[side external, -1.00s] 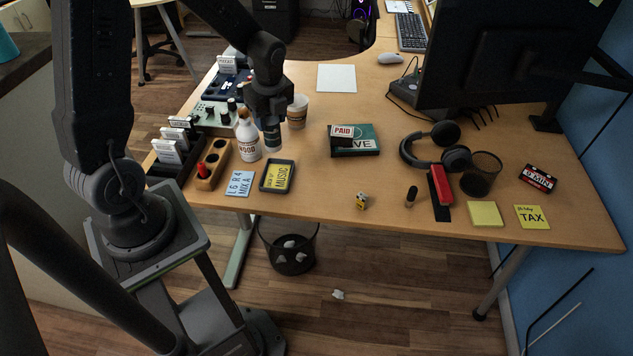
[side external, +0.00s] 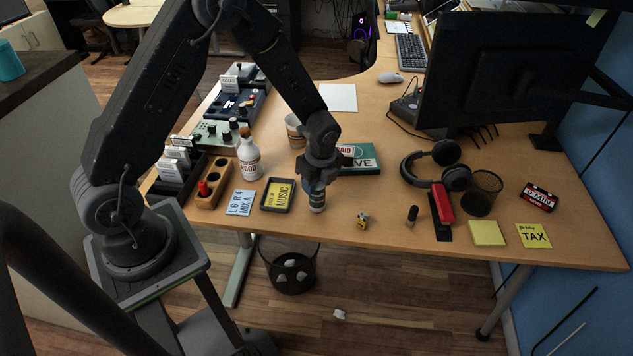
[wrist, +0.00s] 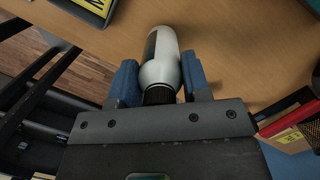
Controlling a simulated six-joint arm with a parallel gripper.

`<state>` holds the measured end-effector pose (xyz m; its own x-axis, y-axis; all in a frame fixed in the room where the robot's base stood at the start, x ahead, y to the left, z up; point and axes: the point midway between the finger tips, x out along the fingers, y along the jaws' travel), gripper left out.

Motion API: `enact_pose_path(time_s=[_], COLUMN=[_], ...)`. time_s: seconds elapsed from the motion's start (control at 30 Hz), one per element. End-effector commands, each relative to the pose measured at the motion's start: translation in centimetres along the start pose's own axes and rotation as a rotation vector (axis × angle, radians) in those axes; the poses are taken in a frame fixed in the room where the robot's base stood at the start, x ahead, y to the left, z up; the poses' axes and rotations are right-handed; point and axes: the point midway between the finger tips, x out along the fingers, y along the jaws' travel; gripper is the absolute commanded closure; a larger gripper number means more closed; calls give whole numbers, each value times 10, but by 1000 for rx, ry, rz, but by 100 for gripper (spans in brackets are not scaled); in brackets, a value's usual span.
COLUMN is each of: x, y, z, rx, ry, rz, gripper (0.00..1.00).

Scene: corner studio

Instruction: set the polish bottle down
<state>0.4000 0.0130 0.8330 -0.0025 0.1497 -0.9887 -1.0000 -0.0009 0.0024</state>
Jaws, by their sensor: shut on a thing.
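The polish bottle (side external: 317,205), pale with a dark band, is upright under my gripper (side external: 316,186), close to the desk's front edge. In the wrist view the bottle (wrist: 162,48) is whitish with a dark label and a black cap, and sits between the two blue fingers of my gripper (wrist: 155,82). The fingers are shut on it near its neck and cap. Its base is at or just above the desk (side external: 350,200); I cannot tell whether it touches.
Left of the bottle are a dark tray (side external: 264,206) with a yellow MUSIC card and a white labelled bottle (side external: 249,158). Behind is a teal box (side external: 366,160); to the right is a small yellow-and-white item (side external: 362,219). Bare desk lies between.

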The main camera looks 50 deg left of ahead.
Motion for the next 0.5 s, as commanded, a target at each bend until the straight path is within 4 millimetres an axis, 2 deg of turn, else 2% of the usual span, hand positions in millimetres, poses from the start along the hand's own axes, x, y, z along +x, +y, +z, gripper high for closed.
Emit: enact_pose_path(time_s=[0.4,0.43,0.5], x=[6,7,6], y=[0,0,0], z=[-1,-1,-1], rx=[-1,-1,-1], ry=[0,0,0], rz=[0,0,-1], gripper=[83,56,49])
